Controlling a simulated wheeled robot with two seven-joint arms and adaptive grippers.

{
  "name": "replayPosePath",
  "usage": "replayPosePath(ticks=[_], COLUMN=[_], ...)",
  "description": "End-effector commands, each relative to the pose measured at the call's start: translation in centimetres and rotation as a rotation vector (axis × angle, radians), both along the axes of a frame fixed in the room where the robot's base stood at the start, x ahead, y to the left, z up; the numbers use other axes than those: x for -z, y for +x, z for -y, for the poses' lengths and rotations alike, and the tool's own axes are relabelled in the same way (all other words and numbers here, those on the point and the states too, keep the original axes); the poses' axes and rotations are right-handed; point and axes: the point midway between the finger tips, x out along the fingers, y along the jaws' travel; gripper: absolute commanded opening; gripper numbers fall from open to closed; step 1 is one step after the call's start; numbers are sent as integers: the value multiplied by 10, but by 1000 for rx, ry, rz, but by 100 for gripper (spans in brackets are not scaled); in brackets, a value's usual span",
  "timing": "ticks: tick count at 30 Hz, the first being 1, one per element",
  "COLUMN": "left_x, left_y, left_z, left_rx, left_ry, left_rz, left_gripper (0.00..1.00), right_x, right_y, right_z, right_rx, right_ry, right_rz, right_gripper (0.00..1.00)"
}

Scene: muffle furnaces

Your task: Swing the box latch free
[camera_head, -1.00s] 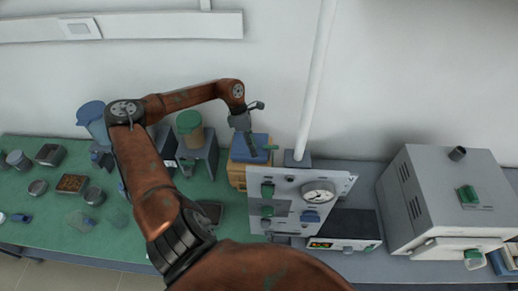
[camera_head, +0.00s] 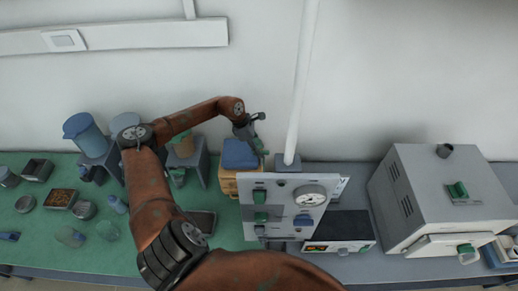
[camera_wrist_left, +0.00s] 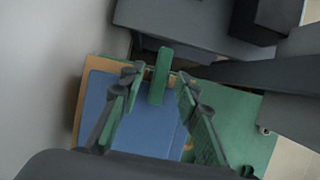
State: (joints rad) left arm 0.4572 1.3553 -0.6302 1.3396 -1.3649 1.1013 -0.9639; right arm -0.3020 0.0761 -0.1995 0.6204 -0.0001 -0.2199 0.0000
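The box has a blue lid (camera_head: 239,154) and an orange-brown body (camera_head: 228,184). It stands at the back of the bench, behind an upright panel. In the left wrist view the blue lid (camera_wrist_left: 140,125) fills the middle, with a tan edge around it. The green latch (camera_wrist_left: 160,76) is a short upright bar at the lid's far edge. My left gripper (camera_head: 262,152) is at the right side of the lid. In the wrist view its fingers (camera_wrist_left: 157,78) are open, one on each side of the latch, with gaps visible. My right gripper is not in view.
The panel (camera_head: 285,205) with a gauge (camera_head: 311,195) stands close in front of the box. A white pole (camera_head: 303,80) rises just to the right. A grey furnace (camera_head: 440,200) is at the right. Beakers and dishes crowd the green mat (camera_head: 120,255) at the left.

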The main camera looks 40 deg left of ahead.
Motion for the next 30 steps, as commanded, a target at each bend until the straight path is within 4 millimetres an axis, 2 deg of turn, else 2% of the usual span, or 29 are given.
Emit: replayPosePath(ticks=[4, 17, 30], left_x=[0, 0, 0], left_y=[0, 0, -1], left_z=[0, 0, 0], left_rx=[0, 0, -26], left_ry=[0, 0, 1], left_rz=[0, 0, 0], left_gripper=[30, 1, 0], right_x=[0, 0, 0], right_y=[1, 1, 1], right_z=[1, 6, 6], right_rx=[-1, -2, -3], right_ry=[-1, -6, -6], right_rz=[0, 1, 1], right_gripper=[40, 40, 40])
